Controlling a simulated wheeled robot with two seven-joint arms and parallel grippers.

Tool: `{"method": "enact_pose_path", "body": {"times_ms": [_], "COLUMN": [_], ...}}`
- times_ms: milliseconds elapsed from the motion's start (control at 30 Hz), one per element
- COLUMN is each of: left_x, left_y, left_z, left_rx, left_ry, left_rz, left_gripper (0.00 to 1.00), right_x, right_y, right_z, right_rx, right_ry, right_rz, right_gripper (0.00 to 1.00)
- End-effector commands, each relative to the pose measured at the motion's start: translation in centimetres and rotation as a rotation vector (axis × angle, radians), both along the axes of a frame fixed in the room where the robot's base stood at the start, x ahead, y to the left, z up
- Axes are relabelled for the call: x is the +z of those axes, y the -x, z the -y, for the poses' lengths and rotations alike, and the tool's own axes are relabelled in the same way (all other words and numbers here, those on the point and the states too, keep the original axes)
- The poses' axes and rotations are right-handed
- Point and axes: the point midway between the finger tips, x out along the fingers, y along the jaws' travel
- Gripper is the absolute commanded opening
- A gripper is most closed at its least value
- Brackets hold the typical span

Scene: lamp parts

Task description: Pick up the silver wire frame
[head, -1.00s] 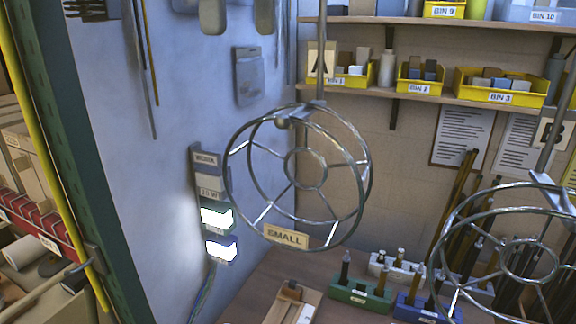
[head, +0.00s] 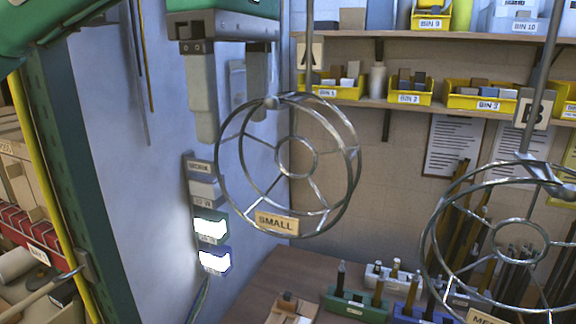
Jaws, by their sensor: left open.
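A silver wire frame (head: 277,157) of two rings, spokes and a small hub ring hangs from rod A, with a tag reading SMALL (head: 277,223) at its bottom. A second, similar wire frame (head: 496,240) hangs from rod B at the right, cut off by the picture edge; its tag is only partly visible. My left gripper (head: 231,124) comes in from the top, with a green body and two grey fingers. It is open and empty, with its fingers pointing down, above and left of the SMALL frame. Whether a finger touches the frame I cannot tell. My right gripper is not in view.
Lit signs (head: 211,226) are on the left wall. Shelves with yellow bins (head: 410,97) line the back wall. The bench below holds a green block rack (head: 352,304) and other tool holders. A yellow pole (head: 45,190) stands at the left.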

Motion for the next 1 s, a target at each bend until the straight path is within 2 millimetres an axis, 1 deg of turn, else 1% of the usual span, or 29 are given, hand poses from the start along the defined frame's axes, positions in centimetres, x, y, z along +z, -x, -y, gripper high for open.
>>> {"method": "enact_pose_path", "body": {"times_ms": [33, 100, 200, 333, 567, 667, 700, 767, 833, 1000], "left_x": [-0.5, -1.3, -2.5, -3.5, -3.6, -3.6, -3.6, -3.6, -3.6, -3.6], "left_y": [0.1, 0.3, 0.2, 0.2, 0.2, 0.2, 0.2, 0.2, 0.2, 0.2], "left_z": [-0.2, -0.3, -0.2, -0.2, -0.2, -0.2, -0.2, -0.2, -0.2, -0.2], "left_rx": [0.000, 0.001, 0.002, 0.002, 0.001, 0.001, 0.001, 0.001, 0.001, 0.001], "left_ry": [-0.003, -0.003, -0.002, -0.002, -0.001, -0.001, -0.001, -0.001, -0.001, 0.000], "left_rz": [-0.001, -0.001, 0.000, 0.001, -0.001, -0.001, -0.001, -0.001, -0.001, 0.000], "left_gripper": [0.70, 0.70, 0.70, 0.70, 0.70, 0.52, 0.44, 0.33, 0.19, 0.19], "right_x": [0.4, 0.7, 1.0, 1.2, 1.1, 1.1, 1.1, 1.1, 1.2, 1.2], "right_y": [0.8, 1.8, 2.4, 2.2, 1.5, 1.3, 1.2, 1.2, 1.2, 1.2], "right_z": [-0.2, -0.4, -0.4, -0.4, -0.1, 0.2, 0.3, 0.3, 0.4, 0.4], "right_rx": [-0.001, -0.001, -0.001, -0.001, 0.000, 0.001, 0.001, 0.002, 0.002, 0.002], "right_ry": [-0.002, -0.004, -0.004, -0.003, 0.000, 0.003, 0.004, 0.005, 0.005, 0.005], "right_rz": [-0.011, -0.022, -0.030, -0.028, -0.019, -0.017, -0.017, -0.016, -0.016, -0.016], "right_gripper": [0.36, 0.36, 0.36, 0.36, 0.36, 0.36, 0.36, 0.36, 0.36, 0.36]}}
